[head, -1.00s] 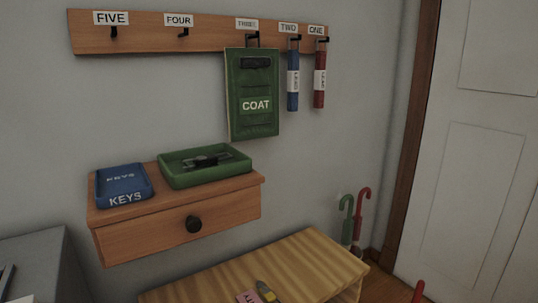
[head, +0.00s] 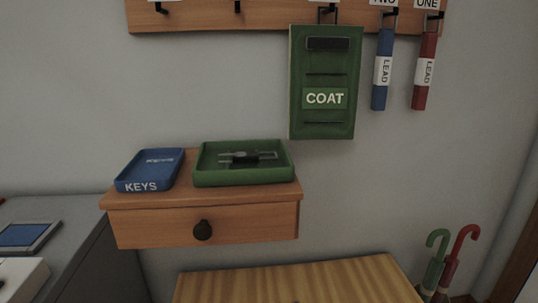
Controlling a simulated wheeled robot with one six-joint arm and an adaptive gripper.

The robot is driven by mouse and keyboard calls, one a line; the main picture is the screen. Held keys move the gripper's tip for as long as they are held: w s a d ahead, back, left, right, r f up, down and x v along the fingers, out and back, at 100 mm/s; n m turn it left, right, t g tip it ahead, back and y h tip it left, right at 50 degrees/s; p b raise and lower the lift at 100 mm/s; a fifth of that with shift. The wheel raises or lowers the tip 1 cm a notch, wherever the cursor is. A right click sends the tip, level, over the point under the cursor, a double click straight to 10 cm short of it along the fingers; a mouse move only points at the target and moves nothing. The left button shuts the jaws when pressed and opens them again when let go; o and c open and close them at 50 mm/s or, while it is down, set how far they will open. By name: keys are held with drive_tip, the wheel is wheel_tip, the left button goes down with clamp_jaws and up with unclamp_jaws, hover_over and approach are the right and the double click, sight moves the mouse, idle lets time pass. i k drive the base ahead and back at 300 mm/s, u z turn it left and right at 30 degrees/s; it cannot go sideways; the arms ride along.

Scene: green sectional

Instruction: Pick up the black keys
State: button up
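The dark keys (head: 262,157) lie in a green tray (head: 243,180) on top of a small wooden wall drawer in the head view. They look black with a grey metallic part, but their details are small. A blue tray (head: 150,170) labelled KEYS sits just left of the green tray, and no separate key shape is clear in it. My gripper is not in view.
The wooden drawer shelf (head: 245,223) has a dark round knob. A green COAT pouch (head: 322,82) and blue and red LEAD strips hang above right. A striped wooden bench (head: 300,282) stands below. A grey cabinet (head: 60,235) is at left, umbrellas (head: 435,262) at right.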

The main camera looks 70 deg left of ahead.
sight(239, 157)
drive_tip(key=u, duration=2.65)
drive_tip(key=i, duration=0.5)
drive_tip(key=k, duration=0.5)
drive_tip(key=z, duration=2.5)
drive_tip(key=k, duration=0.9)
drive_tip(key=u, duration=1.35)
drive_tip(key=i, duration=0.2)
drive_tip(key=z, duration=0.05)
